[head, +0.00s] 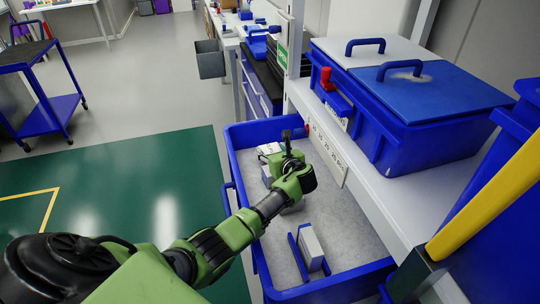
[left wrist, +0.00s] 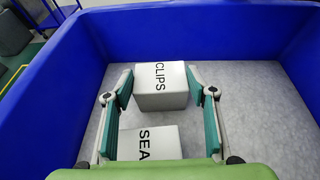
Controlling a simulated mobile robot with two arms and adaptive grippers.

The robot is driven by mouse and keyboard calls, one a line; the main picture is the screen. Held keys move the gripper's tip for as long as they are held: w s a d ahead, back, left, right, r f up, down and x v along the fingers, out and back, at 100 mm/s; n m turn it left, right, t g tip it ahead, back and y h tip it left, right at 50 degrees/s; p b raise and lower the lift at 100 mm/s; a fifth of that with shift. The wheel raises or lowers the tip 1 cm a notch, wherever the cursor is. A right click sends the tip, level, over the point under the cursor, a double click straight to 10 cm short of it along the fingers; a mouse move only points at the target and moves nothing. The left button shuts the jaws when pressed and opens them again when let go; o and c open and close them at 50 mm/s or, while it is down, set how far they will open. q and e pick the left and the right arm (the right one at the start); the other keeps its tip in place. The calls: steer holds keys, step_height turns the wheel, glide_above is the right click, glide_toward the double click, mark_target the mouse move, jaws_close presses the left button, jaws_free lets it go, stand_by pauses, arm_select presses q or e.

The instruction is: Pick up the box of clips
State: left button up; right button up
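The box of clips (left wrist: 161,87) is a white box with "CLIPS" in black on top, lying in a blue drawer (left wrist: 200,36) with a grey floor. My left gripper (left wrist: 160,82) is open, its two green fingers apart on either side of the box. A second white box (left wrist: 148,144), its label starting "SEA", is nearer the palm and partly hidden. In the head view my left gripper (head: 286,150) is down inside the drawer and partly covers the white boxes there; their labels are not readable. My right gripper is not in view.
A white box with blue strips (head: 311,248) stands at the drawer's near end. A shelf (head: 375,193) with a large blue lidded bin (head: 405,125) borders the drawer on the right. A yellow bar (head: 490,195) stands at the near right. A blue cart (head: 48,112) is far left.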

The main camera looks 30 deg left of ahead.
mark_target(271, 153)
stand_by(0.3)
arm_select(q)
steer(key=shift+r, duration=0.25)
step_height(271, 153, up, 3)
steer(key=shift+s+r, duration=0.1)
steer(key=shift+s, duration=0.05)
steer(key=s+r+p, duration=0.1)
steer(key=s+r, duration=0.8)
steer(key=s, duration=0.4)
steer(key=shift+s+a+r+p, duration=0.15)
steer(key=shift+s+a+p, duration=0.2)
steer(key=shift+p, duration=0.05)
